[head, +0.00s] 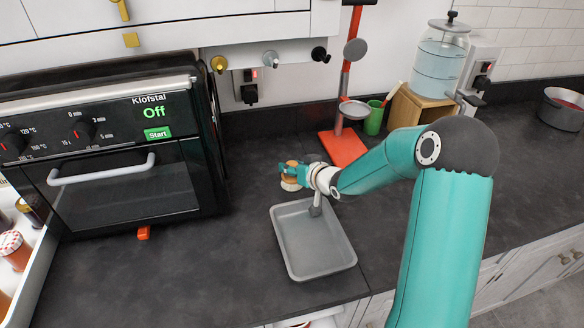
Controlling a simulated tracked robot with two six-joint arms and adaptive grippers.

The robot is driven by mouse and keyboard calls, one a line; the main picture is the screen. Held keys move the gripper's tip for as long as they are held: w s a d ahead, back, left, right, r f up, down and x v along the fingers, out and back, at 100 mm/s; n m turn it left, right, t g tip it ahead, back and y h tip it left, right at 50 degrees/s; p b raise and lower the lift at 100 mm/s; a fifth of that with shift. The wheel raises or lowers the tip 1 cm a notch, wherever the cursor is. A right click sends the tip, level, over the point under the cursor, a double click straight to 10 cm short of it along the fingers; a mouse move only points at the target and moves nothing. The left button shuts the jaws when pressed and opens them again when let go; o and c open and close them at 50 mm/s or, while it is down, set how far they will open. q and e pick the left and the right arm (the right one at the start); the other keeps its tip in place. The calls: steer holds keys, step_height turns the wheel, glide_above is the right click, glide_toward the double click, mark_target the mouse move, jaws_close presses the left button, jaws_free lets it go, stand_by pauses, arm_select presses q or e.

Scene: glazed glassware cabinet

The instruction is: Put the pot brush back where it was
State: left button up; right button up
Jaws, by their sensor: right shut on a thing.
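The pot brush (290,184) is a small round thing with a tan body and a pale lower part, in the middle of the head view behind the grey tray. My right gripper (293,170) is shut on it from the right, with teal fingers around its upper part. The fingers hide part of the brush. I cannot tell whether its underside touches the dark worktop. My left gripper is not in view.
A grey tray (338,262) lies in front of the brush. A black oven (120,185) stands left. A red-based stand (342,150), green cup (374,120) and glass dispenser (438,68) stand behind. A pot (562,112) is far right. The worktop left of the tray is clear.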

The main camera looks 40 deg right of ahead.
steer(key=shift+f, duration=0.1)
steer(key=o, duration=1.1)
steer(key=shift+o, duration=0.2)
steer(key=shift+s+r, duration=0.2)
steer(key=shift+s, duration=0.1)
steer(key=v, duration=1.1)
steer(key=shift+s+a+r, duration=0.1)
steer(key=shift+s, duration=0.05)
